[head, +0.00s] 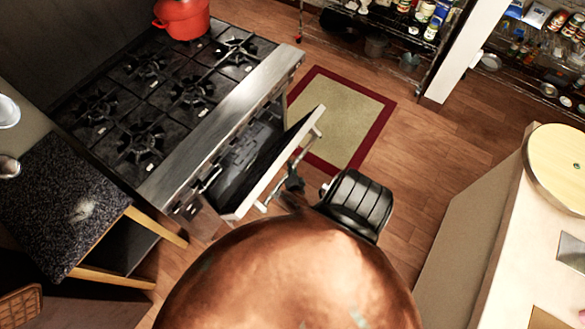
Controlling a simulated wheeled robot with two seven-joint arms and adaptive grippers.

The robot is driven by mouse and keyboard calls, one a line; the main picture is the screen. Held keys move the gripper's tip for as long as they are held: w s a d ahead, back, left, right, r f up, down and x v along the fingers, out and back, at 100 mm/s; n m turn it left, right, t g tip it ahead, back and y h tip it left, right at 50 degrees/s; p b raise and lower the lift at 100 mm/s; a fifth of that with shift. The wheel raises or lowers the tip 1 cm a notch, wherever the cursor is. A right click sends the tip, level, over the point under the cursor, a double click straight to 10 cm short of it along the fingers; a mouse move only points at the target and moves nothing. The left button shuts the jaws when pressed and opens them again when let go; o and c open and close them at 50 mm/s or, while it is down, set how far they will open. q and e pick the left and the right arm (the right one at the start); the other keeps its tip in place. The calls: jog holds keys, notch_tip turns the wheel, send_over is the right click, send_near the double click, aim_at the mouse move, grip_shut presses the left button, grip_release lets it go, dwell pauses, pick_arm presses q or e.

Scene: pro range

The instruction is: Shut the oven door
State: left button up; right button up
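The oven door (275,168) is partly open. It hangs tilted out from the front of the steel range (225,125), with a dark gap between them. Its bar handle (303,152) runs along the outer edge. My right gripper (292,184) is at the outer side of the door, close to the lower half of the handle. Its fingers are small and dark here, so I cannot tell whether they touch the handle or are open or shut. My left gripper is not in view.
A red pot (182,18) stands on the range's back burner. A bordered rug (340,115) lies on the wooden floor. A dark speckled counter (65,205) adjoins the range at left; a pale counter (510,240) stands at right. A large copper-coloured curved surface (290,275) hides the bottom middle.

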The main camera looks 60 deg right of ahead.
jog(key=o, duration=0.4)
jog(key=shift+c, duration=0.2)
